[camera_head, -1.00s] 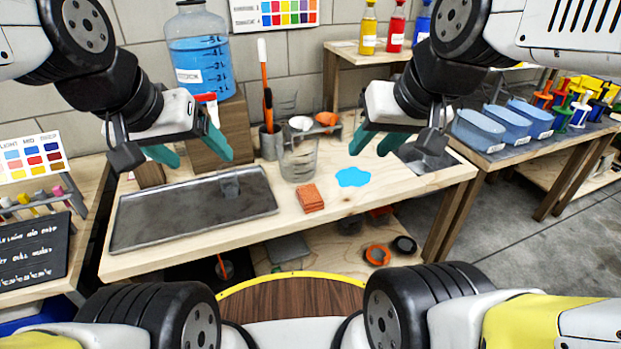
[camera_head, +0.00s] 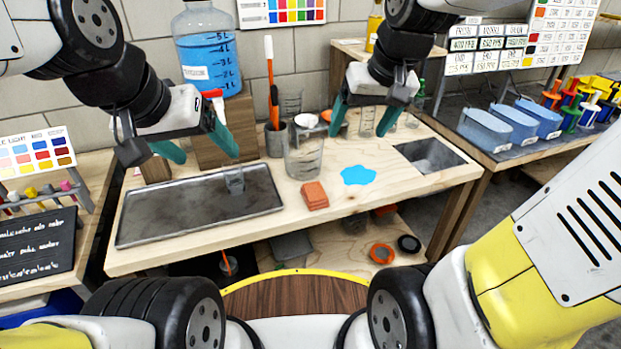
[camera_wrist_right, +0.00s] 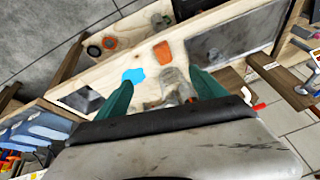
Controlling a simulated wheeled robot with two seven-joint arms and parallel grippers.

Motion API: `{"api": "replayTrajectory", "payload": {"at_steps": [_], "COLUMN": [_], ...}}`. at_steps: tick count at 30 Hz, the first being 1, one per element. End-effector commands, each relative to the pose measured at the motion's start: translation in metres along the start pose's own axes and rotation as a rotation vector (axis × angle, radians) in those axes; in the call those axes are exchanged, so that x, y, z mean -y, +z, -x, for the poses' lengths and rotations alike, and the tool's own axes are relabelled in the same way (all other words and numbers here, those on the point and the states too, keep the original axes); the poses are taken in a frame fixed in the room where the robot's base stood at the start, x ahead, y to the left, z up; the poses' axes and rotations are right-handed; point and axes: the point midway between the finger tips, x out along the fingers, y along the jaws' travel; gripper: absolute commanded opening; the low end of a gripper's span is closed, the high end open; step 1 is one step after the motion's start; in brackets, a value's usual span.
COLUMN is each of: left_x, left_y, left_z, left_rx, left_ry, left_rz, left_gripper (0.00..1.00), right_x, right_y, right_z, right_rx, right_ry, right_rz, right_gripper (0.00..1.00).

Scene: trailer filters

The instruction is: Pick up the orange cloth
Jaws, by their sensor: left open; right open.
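The orange cloth (camera_head: 314,195) lies folded on the wooden workbench (camera_head: 330,225), between the metal tray and a blue puddle. It also shows in the right wrist view (camera_wrist_right: 161,51), beyond the fingertips. My right gripper (camera_head: 362,118) is open and empty, above the back of the bench, behind and to the right of the cloth. In the right wrist view its two green fingers (camera_wrist_right: 158,92) are spread apart. My left gripper (camera_head: 204,155) is open and empty above the metal tray, to the left of the cloth.
A metal tray (camera_head: 150,229) covers the bench's left part. A clear beaker (camera_head: 304,160) stands just behind the cloth. A blue puddle (camera_head: 358,175) lies to its right, and a sunken basin (camera_head: 430,155) is further right. Blue bins (camera_head: 485,128) stand on the right bench.

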Motion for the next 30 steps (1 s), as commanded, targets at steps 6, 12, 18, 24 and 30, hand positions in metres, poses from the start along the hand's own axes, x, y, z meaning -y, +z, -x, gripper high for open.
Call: {"api": "replayTrajectory", "payload": {"at_steps": [6, 12, 18, 24, 30], "left_x": [0.000, 0.000, 0.000, 0.000, 0.000], "left_y": [0.000, 0.000, 0.000, 0.000, 0.000], "left_z": [0.000, 0.000, 0.000, 0.000, 0.000], "left_rx": [0.000, 0.000, 0.000, 0.000, 0.000], "left_ry": [0.000, 0.000, 0.000, 0.000, 0.000], "left_rz": [0.000, 0.000, 0.000, 0.000, 0.000], "left_gripper": [0.76, 0.76, 0.76, 0.76, 0.76], "right_x": [0.002, 0.006, 0.012, 0.014, 0.013], "right_y": [-0.051, -0.078, -0.082, -0.078, -0.070], "right_z": [-0.078, -0.168, -0.254, -0.297, -0.317], "right_rx": [0.141, 0.259, 0.356, 0.400, 0.407], "right_ry": [0.026, 0.053, 0.078, 0.091, 0.092], "right_rz": [0.041, 0.085, 0.128, 0.150, 0.152], "right_gripper": [0.80, 0.80, 0.80, 0.80, 0.80]}}
